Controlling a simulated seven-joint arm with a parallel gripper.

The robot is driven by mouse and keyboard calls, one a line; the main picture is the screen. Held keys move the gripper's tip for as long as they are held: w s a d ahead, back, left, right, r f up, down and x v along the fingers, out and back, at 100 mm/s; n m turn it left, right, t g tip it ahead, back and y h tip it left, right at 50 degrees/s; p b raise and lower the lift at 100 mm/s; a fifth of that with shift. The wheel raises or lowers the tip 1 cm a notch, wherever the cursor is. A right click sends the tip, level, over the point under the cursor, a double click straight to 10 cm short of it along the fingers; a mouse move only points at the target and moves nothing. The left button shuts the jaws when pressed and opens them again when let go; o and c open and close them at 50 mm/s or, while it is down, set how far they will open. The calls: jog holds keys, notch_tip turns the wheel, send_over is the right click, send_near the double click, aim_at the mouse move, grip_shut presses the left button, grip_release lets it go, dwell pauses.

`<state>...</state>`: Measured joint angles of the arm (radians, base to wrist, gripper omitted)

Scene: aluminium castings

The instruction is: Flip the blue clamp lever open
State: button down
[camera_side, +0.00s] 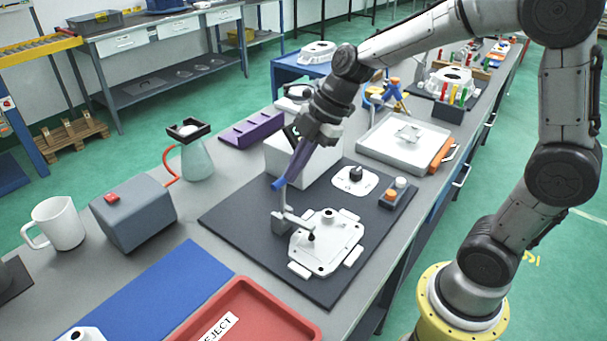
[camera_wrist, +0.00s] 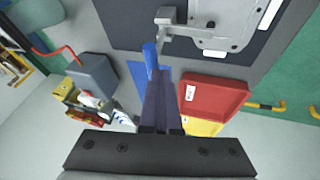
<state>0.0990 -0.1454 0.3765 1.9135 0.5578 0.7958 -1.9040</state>
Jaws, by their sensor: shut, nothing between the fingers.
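The blue clamp lever (camera_side: 279,184) stands up from the grey metal clamp (camera_side: 284,217) on the dark mat, its blue grip at the top. The clamp's arm reaches over the edge of a white casting (camera_side: 328,240), and a dark tip sits over the plate. My gripper (camera_side: 287,177) is shut, with its long dark fingers pointing down and their tips at the blue grip. In the wrist view, the fingertips (camera_wrist: 157,76) lie right by the blue grip (camera_wrist: 150,55); I cannot tell whether they touch. The clamp (camera_wrist: 168,27) shows beyond it.
A white block (camera_side: 290,158) stands behind my gripper. A small white plate with a black knob (camera_side: 355,178) and a button box (camera_side: 397,192) are on the mat's right side. A red tray (camera_side: 250,312) and blue mat (camera_side: 160,290) lie in front. A grey box (camera_side: 135,212) stands left.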

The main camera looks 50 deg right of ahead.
jog(key=w+f+g, duration=0.3)
jog(key=w, duration=0.4)
jog(key=w+f+m+g, duration=0.1)
jog(key=w+f+g, duration=0.2)
jog(key=w, duration=0.5)
jog(key=shift+w+f+g, duration=0.2)
jog(key=shift+f+g, duration=0.1)
dwell(0.4)
jog(key=v, duration=0.7)
jog(key=shift+r, duration=0.25)
